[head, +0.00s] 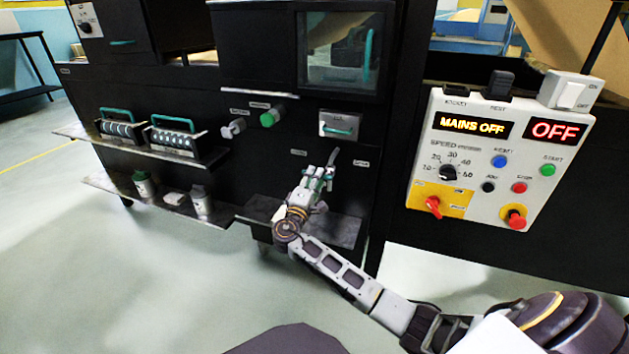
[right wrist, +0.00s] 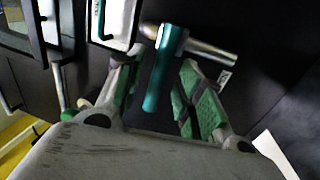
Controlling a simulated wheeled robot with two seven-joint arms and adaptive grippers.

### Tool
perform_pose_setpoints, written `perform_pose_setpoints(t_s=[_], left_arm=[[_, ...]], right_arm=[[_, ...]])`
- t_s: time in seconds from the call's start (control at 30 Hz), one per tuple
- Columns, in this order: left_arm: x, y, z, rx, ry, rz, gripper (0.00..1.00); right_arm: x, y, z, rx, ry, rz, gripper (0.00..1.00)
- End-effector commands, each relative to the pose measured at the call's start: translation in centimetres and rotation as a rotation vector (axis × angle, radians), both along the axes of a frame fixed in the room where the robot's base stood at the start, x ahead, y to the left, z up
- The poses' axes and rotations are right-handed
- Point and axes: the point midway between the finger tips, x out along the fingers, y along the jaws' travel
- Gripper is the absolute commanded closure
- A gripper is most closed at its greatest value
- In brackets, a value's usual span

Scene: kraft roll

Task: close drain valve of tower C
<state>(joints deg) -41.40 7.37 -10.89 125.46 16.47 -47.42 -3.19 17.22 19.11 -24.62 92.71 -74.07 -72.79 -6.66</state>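The drain valve is a metal pipe stub (right wrist: 212,52) with a teal lever handle (right wrist: 163,72), seen in the right wrist view. The lever lies across the pipe, and its free end points down between my fingers. In the head view the valve's grey stub (head: 333,157) shows just beyond my fingertips on the black panel. My right gripper (head: 322,176) is open; in the right wrist view its green-padded fingers (right wrist: 160,98) stand on either side of the lever, with gaps showing. My left gripper is out of view. I cannot read a tower letter by the valve.
A white box with a teal handle (head: 340,125) sits just above the valve. A green knob (head: 268,119) and a grey knob (head: 233,128) are left of it. A dark shelf (head: 330,229) juts out below. The control panel (head: 468,140) at right reads MAINS OFF.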

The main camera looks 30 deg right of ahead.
Motion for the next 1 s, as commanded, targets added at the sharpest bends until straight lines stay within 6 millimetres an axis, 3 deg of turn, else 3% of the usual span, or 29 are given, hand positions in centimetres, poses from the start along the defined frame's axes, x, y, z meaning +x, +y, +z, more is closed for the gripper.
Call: perform_pose_setpoints(t_s=[0.47, 1.0], left_arm=[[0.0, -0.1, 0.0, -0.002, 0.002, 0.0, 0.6], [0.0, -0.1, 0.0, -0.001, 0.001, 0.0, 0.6]], right_arm=[[-0.7, 1.0, -0.2, 0.0, 0.0, 0.002, 0.63], [-5.4, 6.5, -1.7, 0.001, 0.001, 0.001, 0.63]])
